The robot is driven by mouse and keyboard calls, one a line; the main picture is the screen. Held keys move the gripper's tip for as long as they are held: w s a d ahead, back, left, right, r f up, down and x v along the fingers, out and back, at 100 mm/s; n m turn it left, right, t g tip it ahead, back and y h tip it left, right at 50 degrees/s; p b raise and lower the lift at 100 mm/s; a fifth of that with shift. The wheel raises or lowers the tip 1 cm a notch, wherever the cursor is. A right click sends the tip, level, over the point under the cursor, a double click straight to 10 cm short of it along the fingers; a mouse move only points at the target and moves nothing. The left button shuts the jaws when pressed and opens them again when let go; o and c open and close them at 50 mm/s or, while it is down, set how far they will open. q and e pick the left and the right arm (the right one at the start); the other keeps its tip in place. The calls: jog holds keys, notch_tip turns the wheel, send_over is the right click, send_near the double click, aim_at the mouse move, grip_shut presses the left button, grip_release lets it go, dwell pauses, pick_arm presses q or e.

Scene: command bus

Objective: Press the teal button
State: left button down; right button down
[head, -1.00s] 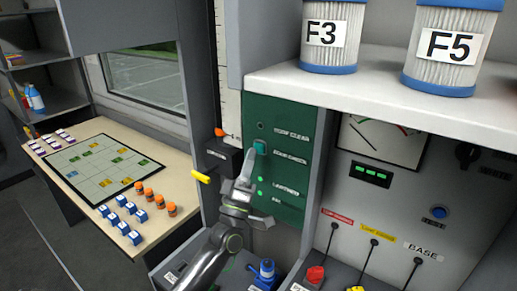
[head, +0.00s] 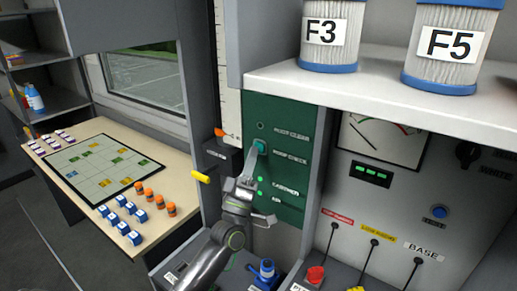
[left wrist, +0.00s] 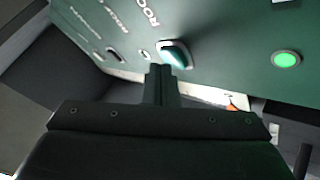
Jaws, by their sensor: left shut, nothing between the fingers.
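The teal button (head: 262,146) is on the green panel, beside a "ROOF CHECK" label. It also shows in the left wrist view (left wrist: 178,52) as a raised teal cap with a pale rim. My left gripper (head: 254,152) is shut and empty, its fingers pointing up at the button and hiding its lower left part. In the left wrist view the closed fingertips (left wrist: 160,71) are right beside the button's lower left edge. I cannot tell whether they touch it. My right gripper is not in view.
A lit green lamp (left wrist: 286,60) is on the same panel. A black box with a yellow-ended lever (head: 201,177) is left of the panel. A white shelf (head: 380,80) with large filters juts out at the upper right. A blue-topped item (head: 265,271) stands below.

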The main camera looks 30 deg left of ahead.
pick_arm(q)
jog(key=shift+w, duration=0.4)
dwell(0.5)
jog(key=shift+s, duration=0.8)
jog(key=s+p, duration=0.1)
jog(key=s, duration=0.4)
jog(key=shift+a+p, duration=0.2)
jog(key=shift+p, duration=0.1)
dwell(0.8)
